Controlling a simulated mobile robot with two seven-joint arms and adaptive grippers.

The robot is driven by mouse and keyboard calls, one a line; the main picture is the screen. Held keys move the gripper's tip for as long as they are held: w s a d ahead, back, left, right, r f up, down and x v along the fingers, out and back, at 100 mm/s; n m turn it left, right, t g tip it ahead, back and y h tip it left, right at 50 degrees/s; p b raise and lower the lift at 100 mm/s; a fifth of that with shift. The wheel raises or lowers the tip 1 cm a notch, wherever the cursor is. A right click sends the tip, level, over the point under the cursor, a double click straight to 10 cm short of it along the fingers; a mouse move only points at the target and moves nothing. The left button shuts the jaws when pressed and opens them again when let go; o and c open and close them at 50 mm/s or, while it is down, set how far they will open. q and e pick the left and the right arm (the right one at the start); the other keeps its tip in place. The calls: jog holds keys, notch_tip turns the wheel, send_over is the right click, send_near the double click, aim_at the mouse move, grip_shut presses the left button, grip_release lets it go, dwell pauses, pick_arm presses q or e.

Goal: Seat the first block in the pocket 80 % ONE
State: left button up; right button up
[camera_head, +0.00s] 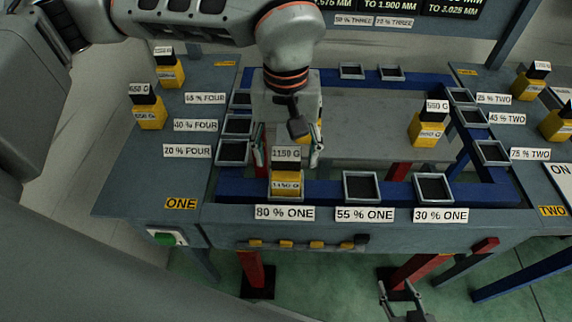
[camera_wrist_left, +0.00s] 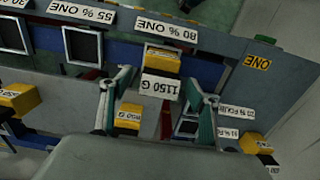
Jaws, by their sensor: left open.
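The yellow block with the black top and 1150 G labels (camera_head: 286,184) stands upright at the pocket 80 % ONE (camera_head: 285,198), above its label; its base appears within the pocket frame, though seating depth cannot be told. My left gripper (camera_head: 287,150) is open, with one finger on each side of the block's upper part, apart from it. In the left wrist view the block (camera_wrist_left: 160,65) lies between and beyond the spread fingers of the left gripper (camera_wrist_left: 160,85). My right gripper (camera_head: 400,290) is low at the bottom, below the table's front, with its fingers apart and empty.
The pockets 55 % ONE (camera_head: 361,187) and 30 % ONE (camera_head: 433,187) are empty. Other yellow blocks stand on the left table (camera_head: 150,113) and right (camera_head: 428,130). Another yellow block (camera_wrist_left: 128,117) stands behind the left gripper. Side pockets on the blue frame are empty.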

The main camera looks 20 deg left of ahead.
pick_arm(q)
notch_tip(320, 180, up, 7)
jog(key=shift+f, duration=0.1)
dwell(0.7)
